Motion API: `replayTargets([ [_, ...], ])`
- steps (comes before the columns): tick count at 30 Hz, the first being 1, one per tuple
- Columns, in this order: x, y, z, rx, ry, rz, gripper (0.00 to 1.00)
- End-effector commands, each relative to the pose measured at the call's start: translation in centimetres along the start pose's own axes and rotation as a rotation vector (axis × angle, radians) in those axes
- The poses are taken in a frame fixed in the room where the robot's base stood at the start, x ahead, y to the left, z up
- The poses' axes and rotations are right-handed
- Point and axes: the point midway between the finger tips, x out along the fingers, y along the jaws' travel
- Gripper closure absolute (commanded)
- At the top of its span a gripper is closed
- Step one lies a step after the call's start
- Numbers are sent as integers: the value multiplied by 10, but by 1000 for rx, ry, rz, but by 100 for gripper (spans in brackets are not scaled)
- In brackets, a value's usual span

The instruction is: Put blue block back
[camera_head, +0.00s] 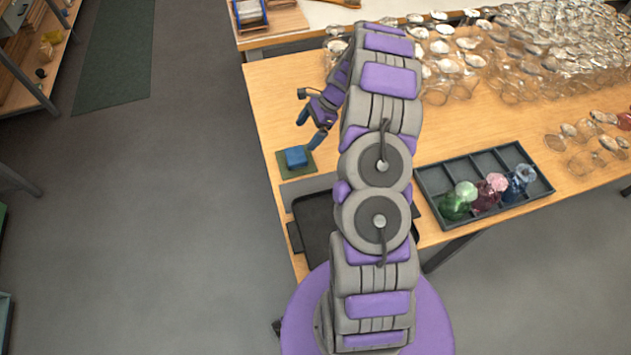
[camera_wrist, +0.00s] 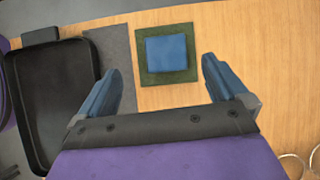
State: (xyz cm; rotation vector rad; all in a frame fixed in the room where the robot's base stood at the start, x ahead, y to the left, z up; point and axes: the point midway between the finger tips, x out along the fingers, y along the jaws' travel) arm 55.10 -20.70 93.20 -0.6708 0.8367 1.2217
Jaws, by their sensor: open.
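The blue block (camera_head: 296,157) rests on a small green mat (camera_head: 308,172) near the left edge of the table. In the wrist view the block (camera_wrist: 166,60) lies flat near the middle of the green mat (camera_wrist: 167,78). My gripper (camera_head: 311,130) is above the table close to the block, apart from it. In the wrist view its two blue fingers (camera_wrist: 160,82) are spread wide, with nothing between them at the tips. The block shows beyond and between the fingertips.
A black tray (camera_wrist: 52,150) and a grey mat (camera_wrist: 112,50) lie beside the green mat. A dark compartment tray (camera_head: 432,180) holds green, pink and blue glass vessels at right. Many clear glass pieces (camera_head: 560,45) crowd the back right. Bare wood lies beyond the green mat.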

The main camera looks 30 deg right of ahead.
Motion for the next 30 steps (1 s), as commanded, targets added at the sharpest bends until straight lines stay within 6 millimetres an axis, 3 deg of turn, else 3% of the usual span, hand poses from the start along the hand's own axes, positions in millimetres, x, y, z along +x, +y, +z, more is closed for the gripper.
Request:
replayTargets([
  [6, -22, 22, 66, -202, 22, 53, 0],
  [15, -48, 71, 144, -490, 58, 141, 0],
  [24, -73, 136, 202, -770, 101, 237, 0],
  [30, -87, 184, 228, -947, 131, 304, 0],
])
